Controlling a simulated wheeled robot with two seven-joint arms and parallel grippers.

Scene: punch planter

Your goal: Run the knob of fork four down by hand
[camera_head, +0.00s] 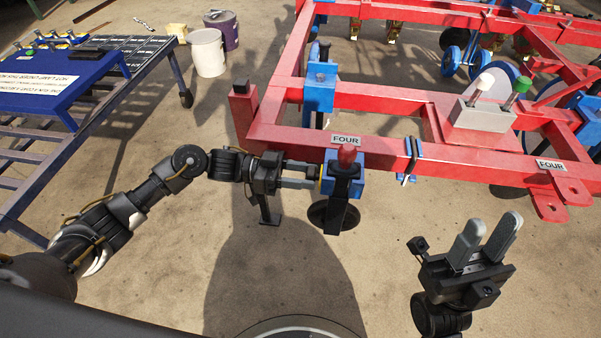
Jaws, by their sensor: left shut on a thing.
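Fork four's blue block (357,187) hangs on the red frame's front beam, below a white label (345,141) reading FOUR. A dark round disc (319,216) shows below. My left gripper (308,175) reaches in from the left, level, with its fingers against the left side of the block, where a bit of yellow shows. It is shut on the knob there, which the fingers mostly hide. My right gripper (486,238) is at lower right, fingers up and apart, empty, clear of the frame.
The red frame (270,125) spans the upper right. A grey box (482,117) carries a white-topped and a green-topped lever. A blue-topped table (60,85) stands left, buckets (207,52) behind. Floor between my arms is clear.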

